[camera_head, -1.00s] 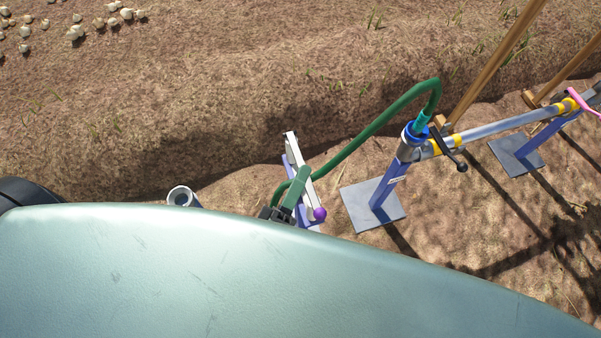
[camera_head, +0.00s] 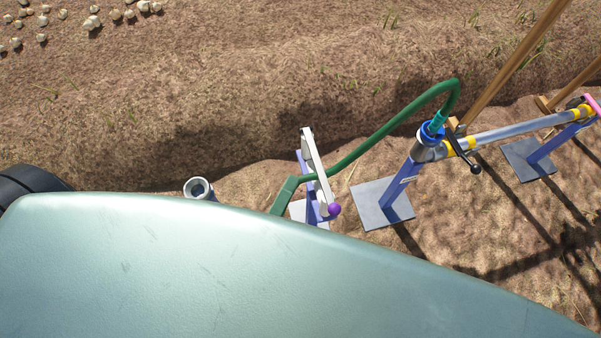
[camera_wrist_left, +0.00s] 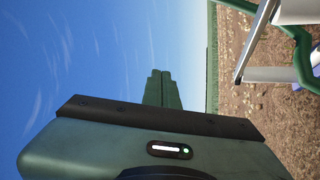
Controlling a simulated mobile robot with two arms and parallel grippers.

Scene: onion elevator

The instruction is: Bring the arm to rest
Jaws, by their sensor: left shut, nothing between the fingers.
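The rest of that gripper is hidden. In the left wrist view its two green fingers (camera_wrist_left: 161,88) are pressed together, with nothing between them, against the sky. From the head view I cannot tell whether the gripper touches the hose. My right gripper is not in view.
A white lever (camera_head: 316,160) with a purple knob (camera_head: 334,209) stands close beside the left gripper. A blue post on a grey plate (camera_head: 370,203) carries a metal pipe (camera_head: 500,128). An open pipe end (camera_head: 197,188) is at left. Onions (camera_head: 92,22) lie far left on bare soil.

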